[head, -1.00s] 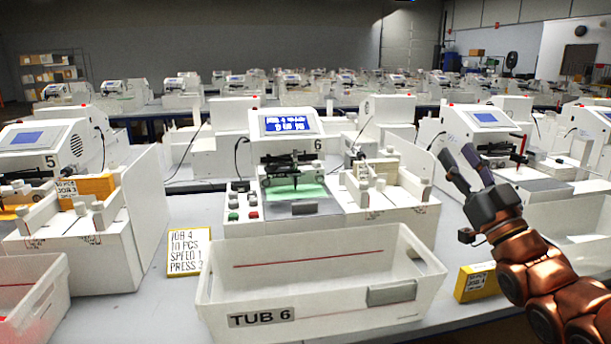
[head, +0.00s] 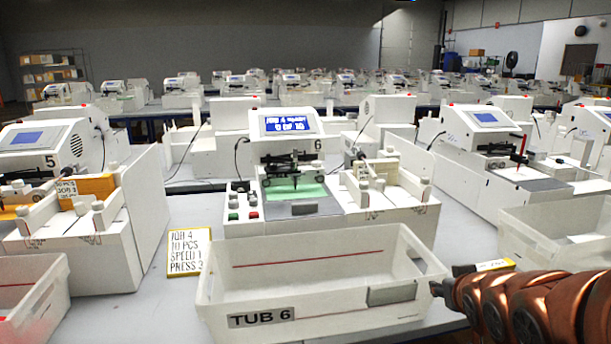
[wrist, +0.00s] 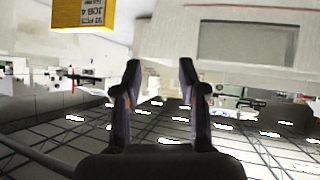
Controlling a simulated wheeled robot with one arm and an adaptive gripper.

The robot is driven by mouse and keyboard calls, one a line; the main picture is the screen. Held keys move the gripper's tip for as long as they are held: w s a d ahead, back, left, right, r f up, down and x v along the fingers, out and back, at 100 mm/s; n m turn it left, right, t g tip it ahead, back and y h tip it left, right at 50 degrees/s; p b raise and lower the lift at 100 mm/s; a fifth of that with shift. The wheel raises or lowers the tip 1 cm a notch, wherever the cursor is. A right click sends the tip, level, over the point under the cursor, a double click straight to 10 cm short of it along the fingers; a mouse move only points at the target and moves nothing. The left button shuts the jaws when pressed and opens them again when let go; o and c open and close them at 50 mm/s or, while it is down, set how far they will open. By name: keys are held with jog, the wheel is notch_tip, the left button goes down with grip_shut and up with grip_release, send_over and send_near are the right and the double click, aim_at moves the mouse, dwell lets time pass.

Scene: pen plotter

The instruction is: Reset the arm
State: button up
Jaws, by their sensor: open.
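My arm comes in from the lower right in the head view, stretched level toward the right end of tub 6 (head: 325,275). In that view the fingers are hard to make out beside the tub's right wall. In the wrist view my gripper (wrist: 158,85) is open, with two dark fingers apart and nothing between them. The plotter 6 (head: 290,150) stands behind the tub, its screen lit and a green piece (head: 296,191) under its pen.
A yellow block (wrist: 82,15) with a job label is near my gripper. Plotter 5 (head: 60,150) is at left, another plotter (head: 490,150) at right. A second tub (head: 560,230) stands at right.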

jog(key=s+a+f+g+y, duration=0.1)
jog(key=s+a+f+g, duration=0.25)
jog(key=s, duration=0.75)
jog(key=s+a+f+g, duration=0.3)
jog(key=s+a+g, duration=0.15)
jog(key=s, duration=0.55)
jog(key=s+a+f+g+y, duration=0.1)
jog(key=s+a+f+g, duration=0.3)
jog(key=s, duration=0.7)
notch_tip(320, 180, down, 10)
jog(key=w+d+g+b, duration=0.1)
jog(key=w+d+b, duration=0.1)
jog(key=b, duration=0.8)
notch_tip(320, 180, up, 23)
jog(key=s+p, duration=0.1)
jog(key=p, duration=2)
jog(key=shift+s+a, duration=0.15)
jog(key=shift+a, duration=0.05)
jog(key=shift+d, duration=0.1)
